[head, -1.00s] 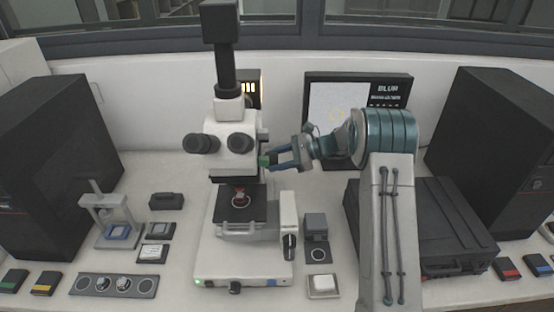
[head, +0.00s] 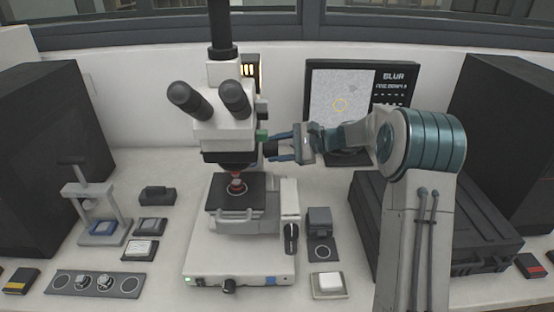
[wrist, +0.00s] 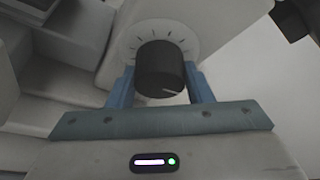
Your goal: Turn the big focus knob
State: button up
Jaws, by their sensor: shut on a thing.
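The white microscope (head: 225,130) stands at the middle of the bench. A black knob (wrist: 160,68) with a white pointer line sits on a white round dial with tick marks. In the head view this knob (head: 271,149) is on the right side of the microscope's upper body, just below a green knob (head: 262,135). My gripper (head: 276,149) reaches in from the right, its blue fingers shut on the black knob, one on each side. The fingertips are partly hidden behind the knob in the wrist view. Another black knob (head: 291,237) is low on the stand's right side.
A black case (head: 470,225) lies at the right. Small blocks and trays, including a slotted holder (head: 62,283), lie around the microscope's base. Bare bench shows between them.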

jog(key=shift+n+t+b, duration=0.3)
jog(key=shift+n+b, duration=0.1)
jog(key=shift+b, duration=0.4)
jog(key=o, duration=1)
jog(key=shift+d, duration=0.1)
jog(key=b+v, duration=0.1)
jog(key=v, duration=1.2)
jog(key=shift+d, duration=0.35)
jog(key=shift+s, duration=0.1)
